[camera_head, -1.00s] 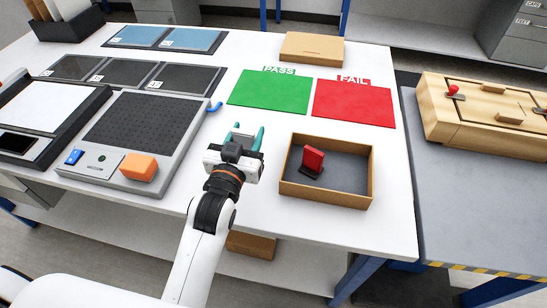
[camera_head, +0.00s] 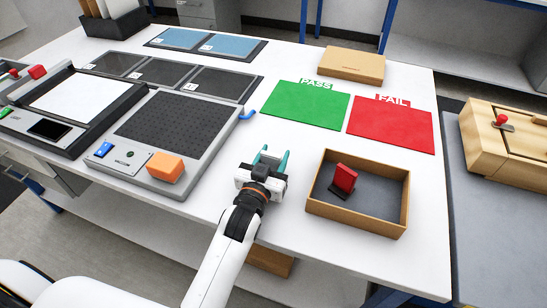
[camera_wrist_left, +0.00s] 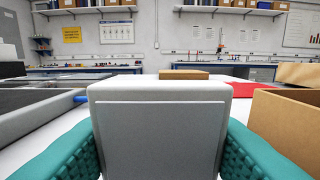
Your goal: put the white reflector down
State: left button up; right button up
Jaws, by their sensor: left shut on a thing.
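The white reflector (camera_wrist_left: 158,130) is a pale grey-white block with rounded top corners in the left wrist view. My left gripper (camera_head: 271,160) is shut on it, with a teal finger on each side. In the head view the gripper is by the front part of the white table (camera_head: 215,195), left of the open cardboard box and below the green PASS mat (camera_head: 305,104). The reflector can hardly be told from the white table there. I cannot tell its height above the table. The red FAIL mat (camera_head: 392,124) lies right of the green one. My right gripper is not in view.
The open cardboard box (camera_head: 345,222) holds a red part (camera_head: 344,178) on a dark base. A grey device (camera_head: 128,172) with an orange block (camera_head: 165,168) stands to the left. A closed carton (camera_head: 352,64) lies behind the mats. Both mats are bare.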

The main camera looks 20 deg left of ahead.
pick_arm(q)
jog(key=shift+f, duration=0.15)
jog(key=o, duration=1)
